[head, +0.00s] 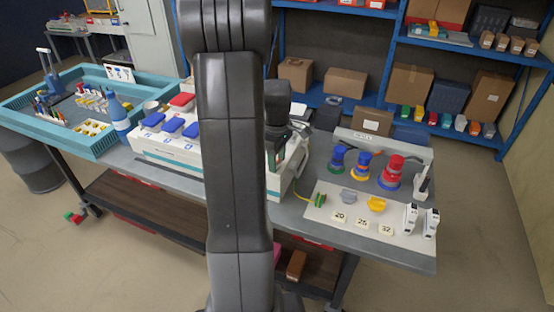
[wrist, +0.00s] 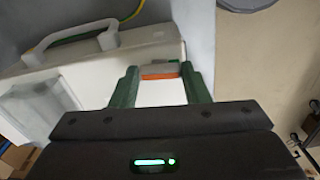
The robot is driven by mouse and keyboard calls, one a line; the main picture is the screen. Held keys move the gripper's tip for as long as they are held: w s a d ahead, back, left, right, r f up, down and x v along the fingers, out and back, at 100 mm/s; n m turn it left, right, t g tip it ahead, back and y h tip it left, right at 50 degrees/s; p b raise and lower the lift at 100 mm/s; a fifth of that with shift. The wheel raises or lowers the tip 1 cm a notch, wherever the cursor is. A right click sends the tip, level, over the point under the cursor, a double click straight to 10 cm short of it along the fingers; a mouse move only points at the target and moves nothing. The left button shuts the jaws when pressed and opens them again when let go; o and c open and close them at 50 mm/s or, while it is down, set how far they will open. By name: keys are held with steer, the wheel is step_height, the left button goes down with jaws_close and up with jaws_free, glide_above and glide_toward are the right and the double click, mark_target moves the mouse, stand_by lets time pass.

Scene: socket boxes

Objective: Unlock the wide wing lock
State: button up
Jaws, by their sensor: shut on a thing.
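In the wrist view my gripper (wrist: 160,76) has its two green fingers on either side of a small grey-and-orange piece (wrist: 159,71), which looks like the wide wing lock, at the edge of a white box (wrist: 100,82). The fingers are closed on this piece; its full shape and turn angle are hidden. In the head view the white socket box (head: 170,152) has blue and red socket covers on top. My dark gripper is by its right end, partly behind my arm, and the lock cannot be made out there.
A pale handle (wrist: 75,42) and a green-yellow wire (wrist: 80,31) are close to my gripper. To the right, blue, yellow and red plugs (head: 390,172) stand on the table (head: 400,255). A teal tray (head: 100,140) is at the left. Blue shelves stand behind.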

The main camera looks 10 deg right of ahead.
steer(key=shift+n, duration=0.6)
steer(key=o, duration=1)
step_height(320, 180, up, 14)
steer(key=shift+f+b, duration=0.1)
steer(key=shift+b, duration=0.35)
step_height(320, 180, down, 14)
steer(key=shift+r+p, duration=0.1)
steer(key=shift+p, duration=0.3)
